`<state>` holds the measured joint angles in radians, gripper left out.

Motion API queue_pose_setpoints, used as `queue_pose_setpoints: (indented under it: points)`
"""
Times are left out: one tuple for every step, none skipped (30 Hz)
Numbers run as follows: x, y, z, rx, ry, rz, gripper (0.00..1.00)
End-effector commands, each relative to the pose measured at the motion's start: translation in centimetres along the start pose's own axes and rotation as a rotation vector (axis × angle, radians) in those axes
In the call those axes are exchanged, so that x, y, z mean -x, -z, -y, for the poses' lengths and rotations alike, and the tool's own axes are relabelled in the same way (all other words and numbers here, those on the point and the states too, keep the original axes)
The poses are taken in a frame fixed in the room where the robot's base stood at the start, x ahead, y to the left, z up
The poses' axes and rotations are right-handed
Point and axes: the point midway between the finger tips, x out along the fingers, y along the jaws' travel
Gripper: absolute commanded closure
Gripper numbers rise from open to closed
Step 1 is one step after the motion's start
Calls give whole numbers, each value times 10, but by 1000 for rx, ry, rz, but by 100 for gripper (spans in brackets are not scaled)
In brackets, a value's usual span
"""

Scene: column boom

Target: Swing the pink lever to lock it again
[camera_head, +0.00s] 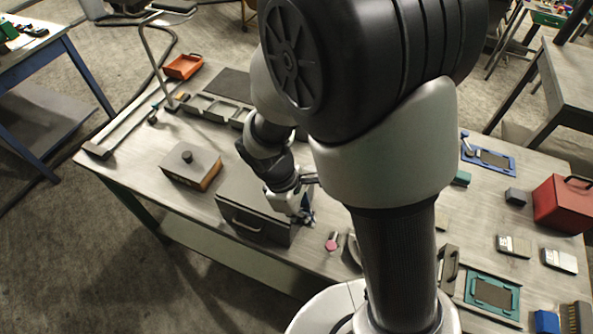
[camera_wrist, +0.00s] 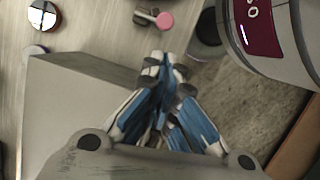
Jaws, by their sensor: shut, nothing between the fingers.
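The pink lever (camera_head: 331,244) is small, with a round pink end and a pale stem, on the wooden table near its front edge. It also shows at the top of the wrist view (camera_wrist: 164,20), where its stem runs left toward a small dark fitting. Whether it is locked cannot be told. My gripper (camera_head: 307,219) is shut and empty, beside the front right corner of a grey drawer box (camera_head: 238,218). Its blue and white fingers (camera_wrist: 160,62) meet at the tips in the wrist view, apart from the lever.
The grey box stands close left of my gripper and also fills the left of the wrist view (camera_wrist: 75,110). A wooden-sided block (camera_head: 191,168) lies farther left. A teal frame (camera_head: 493,292) and a red toolbox (camera_head: 562,204) are on the right.

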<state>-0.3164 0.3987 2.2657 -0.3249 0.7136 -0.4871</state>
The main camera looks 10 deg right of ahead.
Motion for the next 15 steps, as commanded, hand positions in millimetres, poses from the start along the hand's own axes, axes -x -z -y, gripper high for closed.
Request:
queue_pose_setpoints:
  points:
    - [-3,1,1,13,3,7,100]
    - [-4,2,1,18,4,9,100]
    - [-5,2,1,23,4,11,100]
    - [-6,2,1,25,4,12,100]
    - [-6,3,1,27,4,12,100]
    - [-6,3,1,27,4,12,100]
    - [-6,3,1,27,4,12,100]
    - [-6,3,1,27,4,12,100]
    - [-6,3,1,27,4,12,100]
    - [-6,3,1,26,4,12,100]
    - [-6,2,1,26,4,12,100]
    - [-6,2,1,26,4,12,100]
    - [-6,2,1,26,4,12,100]
    - [-7,2,1,25,4,12,100]
    - [-8,2,1,25,5,12,100]
